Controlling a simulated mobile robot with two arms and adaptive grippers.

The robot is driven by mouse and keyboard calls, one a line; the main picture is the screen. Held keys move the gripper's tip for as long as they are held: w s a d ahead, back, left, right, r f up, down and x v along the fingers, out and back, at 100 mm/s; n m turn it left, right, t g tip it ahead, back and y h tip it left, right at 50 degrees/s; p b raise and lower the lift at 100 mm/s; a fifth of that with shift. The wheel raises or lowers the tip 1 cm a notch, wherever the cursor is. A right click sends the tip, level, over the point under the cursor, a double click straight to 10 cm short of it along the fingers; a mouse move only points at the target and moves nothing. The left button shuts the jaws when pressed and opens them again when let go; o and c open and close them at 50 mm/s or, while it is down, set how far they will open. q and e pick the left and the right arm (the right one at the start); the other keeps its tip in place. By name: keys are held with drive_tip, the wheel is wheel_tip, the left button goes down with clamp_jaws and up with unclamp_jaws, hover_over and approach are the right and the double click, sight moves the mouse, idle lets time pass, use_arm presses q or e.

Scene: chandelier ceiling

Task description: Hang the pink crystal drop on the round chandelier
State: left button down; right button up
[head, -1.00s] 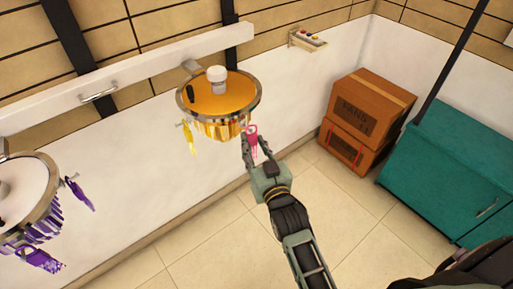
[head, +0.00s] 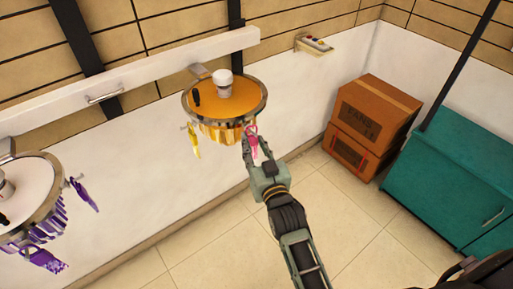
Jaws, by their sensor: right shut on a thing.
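The pink crystal drop (head: 252,139) is held at the tips of my right gripper (head: 254,147), which is shut on it. The drop is at the lower right edge of a round chandelier (head: 232,113) with an orange top, a metal rim and yellow drops below. In this view the drop overlaps the rim's edge; I cannot tell if it touches. A second round chandelier (head: 25,190) with a pale top and purple drops is at the left, cut by the picture edge. My left gripper is not in view.
A white beam (head: 150,75) with a handle runs along the wall above the chandeliers. Two stacked brown boxes (head: 372,115) stand at the right beside a teal cabinet (head: 455,170). A small button panel (head: 314,45) is on the wall. The tiled floor below is clear.

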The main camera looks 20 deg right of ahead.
drive_tip(key=shift+f, duration=0.1)
idle(0.3)
drive_tip(key=shift+w+f, duration=0.1)
drive_tip(key=shift+f, duration=0.35)
drive_tip(key=shift+f, duration=0.15)
idle(0.4)
drive_tip(key=o, duration=1.3)
drive_tip(key=shift+c, duration=0.2)
drive_tip(key=o, duration=0.6)
drive_tip(key=shift+o, duration=0.2)
